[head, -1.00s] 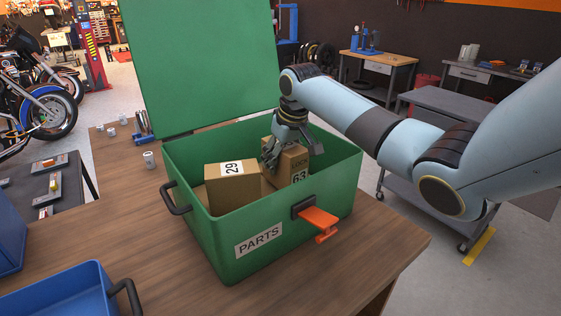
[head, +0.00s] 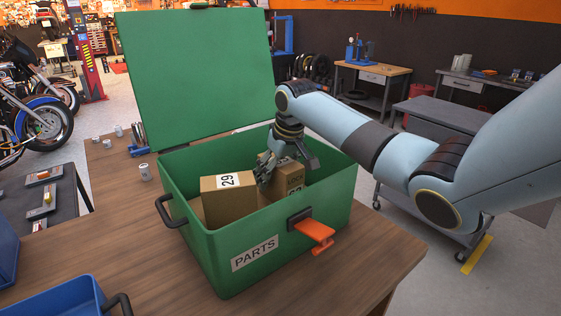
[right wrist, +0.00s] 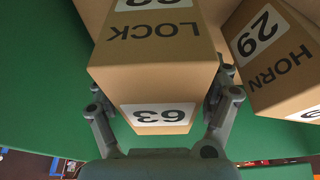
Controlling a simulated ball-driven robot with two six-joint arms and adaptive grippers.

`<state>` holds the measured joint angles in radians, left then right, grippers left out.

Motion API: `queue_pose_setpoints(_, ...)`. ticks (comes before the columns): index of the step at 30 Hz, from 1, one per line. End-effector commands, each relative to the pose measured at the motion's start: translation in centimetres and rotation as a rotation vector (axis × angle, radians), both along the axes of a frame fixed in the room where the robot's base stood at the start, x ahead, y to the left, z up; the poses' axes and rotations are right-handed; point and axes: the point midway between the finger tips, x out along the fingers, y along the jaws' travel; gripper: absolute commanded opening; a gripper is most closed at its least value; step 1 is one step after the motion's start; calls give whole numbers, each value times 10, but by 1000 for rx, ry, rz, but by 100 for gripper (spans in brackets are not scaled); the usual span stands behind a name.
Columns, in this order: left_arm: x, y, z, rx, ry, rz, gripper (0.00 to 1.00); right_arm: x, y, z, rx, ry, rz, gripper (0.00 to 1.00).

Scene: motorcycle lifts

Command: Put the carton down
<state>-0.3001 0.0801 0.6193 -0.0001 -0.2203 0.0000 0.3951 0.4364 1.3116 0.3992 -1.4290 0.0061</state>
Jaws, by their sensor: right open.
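The carton (head: 291,178) is a brown box standing inside the green parts box (head: 222,249), at its right part. In the right wrist view the carton (right wrist: 152,85) shows white labels, "LOCK" and "63". My right gripper (head: 286,170) is over the carton from above. In the right wrist view its open fingers (right wrist: 168,118) lie on either side of the carton's near end. Whether the fingers touch it, I cannot tell. The carton's bottom is hidden behind the box's front wall. My left gripper is not in view.
A second carton (head: 228,203) marked "29" stands left of it in the box. The green lid (head: 195,80) is up at the back. An orange latch (head: 313,230) sticks out in front. Blue bins (head: 55,298) and small metal cylinders (head: 145,172) stand to the left.

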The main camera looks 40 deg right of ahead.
Motion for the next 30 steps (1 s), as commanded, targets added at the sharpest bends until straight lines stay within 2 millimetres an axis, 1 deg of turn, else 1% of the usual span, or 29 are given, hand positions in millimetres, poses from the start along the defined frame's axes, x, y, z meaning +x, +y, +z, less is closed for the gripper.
queue_pose_setpoints(5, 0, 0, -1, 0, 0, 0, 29, -9, 0, 32, -4, -5, 2, 84)
queue_pose_setpoints(9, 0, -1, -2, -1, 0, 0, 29, -18, 1, 62, -4, -5, 2, 84)
queue_pose_setpoints(12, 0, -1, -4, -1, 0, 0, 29, -25, 2, 81, -4, -4, 2, 84)
queue_pose_setpoints(15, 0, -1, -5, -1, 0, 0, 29, -29, 3, 96, -2, -3, 1, 84)
queue_pose_setpoints(18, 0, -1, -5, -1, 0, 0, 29, -32, 4, 105, -1, -2, 1, 84)
queue_pose_setpoints(21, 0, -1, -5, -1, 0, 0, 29, -33, 5, 109, 1, 0, 0, 84)
queue_pose_setpoints(30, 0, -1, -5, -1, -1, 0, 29, -33, 5, 109, 1, 0, 0, 84)
